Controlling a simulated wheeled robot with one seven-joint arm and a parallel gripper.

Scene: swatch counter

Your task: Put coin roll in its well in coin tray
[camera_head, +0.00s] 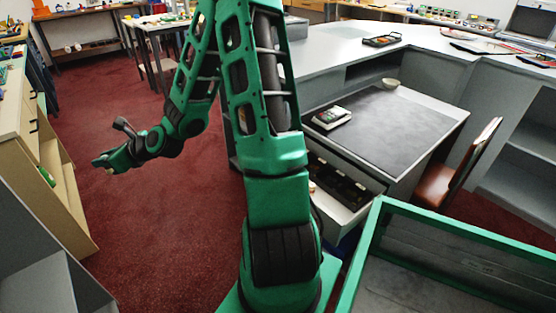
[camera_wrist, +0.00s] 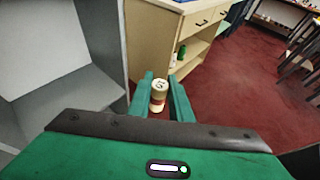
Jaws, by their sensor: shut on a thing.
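My gripper (camera_wrist: 160,86) is shut on the coin roll (camera_wrist: 159,92), a small pale cylinder with a reddish band and a mark on its end. The roll sits between the two green fingers in the wrist view. In the head view my gripper (camera_head: 103,163) is out at the left, above the red floor, and I cannot make out the roll there. A dark tray (camera_head: 338,184), seemingly the coin tray, lies in an open drawer under the desk, right of my arm. My arm partly hides the drawer, and its wells are too small to tell apart.
The open drawer (camera_head: 371,202) juts out from the grey-topped desk (camera_head: 400,125). A calculator-like device (camera_head: 331,118) and a bowl (camera_head: 390,84) are on the desk. A brown chair (camera_head: 452,178) stands at its right. A wooden cabinet (camera_head: 52,140) is near my gripper. Red floor is open between.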

